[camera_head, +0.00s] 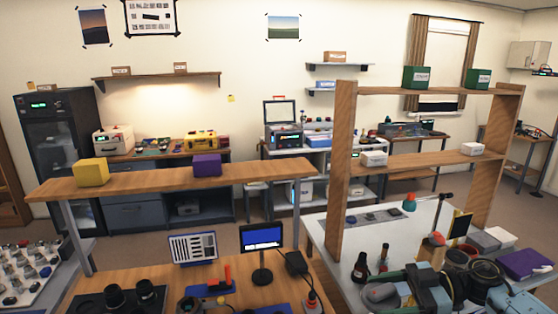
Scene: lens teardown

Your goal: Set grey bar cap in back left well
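I cannot pick out a grey bar cap or a back left well. Dark round lens-like parts (115,296) stand on a dark mat or tray (90,302) at the near left of the wooden workbench (190,279); the frame's bottom edge cuts it off. A dark ring-shaped part (188,304) sits near the bottom edge, beside a blue base with a red-handled tool (222,284). Neither gripper can be made out in the head view.
A small monitor (262,237) and a slotted white panel (193,248) stand on the workbench under a raised wooden shelf (140,184). A cluttered white table (340,268) with a tall wooden rack (343,170) is at right. Open floor lies behind.

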